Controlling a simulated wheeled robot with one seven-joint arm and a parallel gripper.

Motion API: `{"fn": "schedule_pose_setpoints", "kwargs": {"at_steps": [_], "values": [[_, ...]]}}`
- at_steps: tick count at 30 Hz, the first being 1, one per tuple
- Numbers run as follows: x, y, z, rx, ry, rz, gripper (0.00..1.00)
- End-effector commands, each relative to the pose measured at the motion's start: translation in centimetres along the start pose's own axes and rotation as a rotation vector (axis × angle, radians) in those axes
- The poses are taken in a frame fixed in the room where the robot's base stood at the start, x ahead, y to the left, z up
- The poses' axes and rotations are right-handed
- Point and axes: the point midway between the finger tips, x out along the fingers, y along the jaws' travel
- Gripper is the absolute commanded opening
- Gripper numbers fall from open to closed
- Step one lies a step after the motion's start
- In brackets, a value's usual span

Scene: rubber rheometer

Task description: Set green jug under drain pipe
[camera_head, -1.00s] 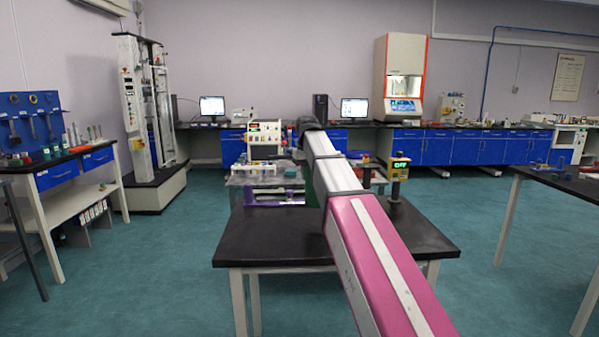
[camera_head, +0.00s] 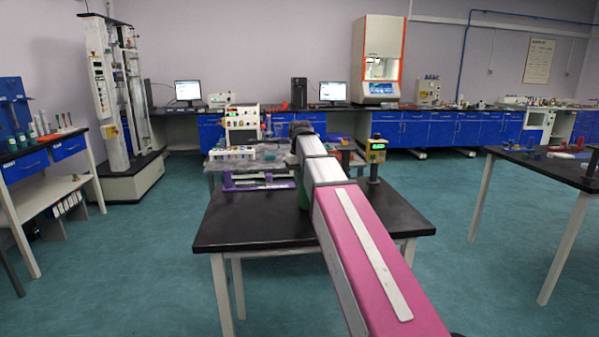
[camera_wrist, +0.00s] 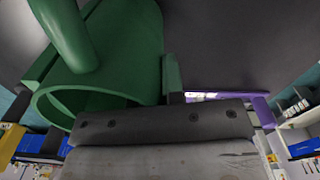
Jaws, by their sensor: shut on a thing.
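The green jug (camera_wrist: 110,55) fills the upper left of the wrist view, with its round open rim toward the camera and a thick handle across it. My gripper (camera_wrist: 160,112) is shut on the jug; its fingertips are mostly hidden. In the head view my arm hides most of the jug, and only a green sliver (camera_head: 303,196) shows beside the arm, over the black table (camera_head: 250,228). I cannot tell whether the jug touches the table. I cannot make out the drain pipe in either view.
A purple-framed item (camera_head: 258,186) stands at the table's back left, beside a white rack (camera_head: 232,153). A yellow device with a green display (camera_head: 376,152) stands at the back right. The table's front left is bare. Another bench (camera_head: 540,168) stands to the right, across open floor.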

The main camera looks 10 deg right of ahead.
Motion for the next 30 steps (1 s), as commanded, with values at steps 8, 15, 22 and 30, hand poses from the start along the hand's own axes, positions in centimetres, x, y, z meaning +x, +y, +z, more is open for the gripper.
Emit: {"fn": "schedule_pose_setpoints", "kwargs": {"at_steps": [8, 15, 22, 30], "values": [[0.1, 0.0, -0.1, 0.000, 0.001, 0.002, 0.00], [0.4, 0.0, 0.0, 0.000, 0.001, 0.000, 0.35], [0.4, 0.0, 0.0, 0.000, 0.001, 0.000, 0.35], [-0.6, 0.0, -0.1, 0.000, 0.002, 0.000, 0.35]]}}
